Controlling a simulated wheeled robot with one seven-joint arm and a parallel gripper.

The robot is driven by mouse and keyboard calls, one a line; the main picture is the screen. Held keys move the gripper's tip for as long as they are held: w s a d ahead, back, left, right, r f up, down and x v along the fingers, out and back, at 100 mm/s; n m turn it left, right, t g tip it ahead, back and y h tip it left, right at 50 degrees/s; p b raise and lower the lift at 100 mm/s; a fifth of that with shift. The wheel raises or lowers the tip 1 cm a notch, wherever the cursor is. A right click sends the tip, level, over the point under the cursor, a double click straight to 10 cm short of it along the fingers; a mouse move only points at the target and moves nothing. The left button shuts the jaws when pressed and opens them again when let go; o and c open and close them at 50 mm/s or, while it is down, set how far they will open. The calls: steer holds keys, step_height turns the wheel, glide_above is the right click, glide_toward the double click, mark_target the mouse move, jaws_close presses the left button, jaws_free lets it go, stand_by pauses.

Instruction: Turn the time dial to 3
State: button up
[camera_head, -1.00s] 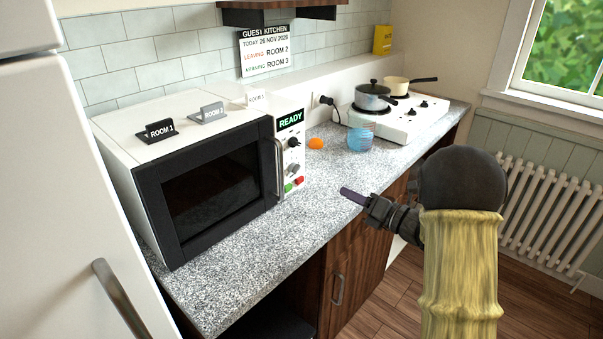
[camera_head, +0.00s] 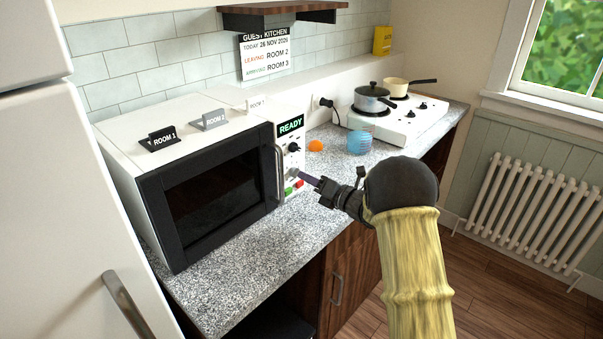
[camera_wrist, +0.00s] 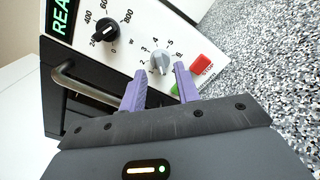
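The time dial (camera_wrist: 160,61) is a light grey knob on the white microwave's (camera_head: 207,177) control panel, ringed by small numbers. Which number it points to is too small to tell. In the head view it is partly hidden behind my fingertips. My gripper (camera_head: 311,181) is at the lower part of the panel. In the wrist view its two purple fingers (camera_wrist: 159,72) are open, with the dial between and just beyond their tips. I cannot tell whether they touch it.
A black power dial (camera_wrist: 105,31) sits above the time dial. A red STOP button (camera_wrist: 201,64) and a green button lie below. The door handle (camera_head: 280,173) is close at the left. An orange object (camera_head: 316,146) and a blue striped cup (camera_head: 359,142) stand on the counter.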

mark_target(295, 173)
steer(key=shift+x, duration=1.75)
steer(key=shift+c, duration=0.4)
steer(key=c, duration=0.5)
steer(key=shift+c, duration=0.2)
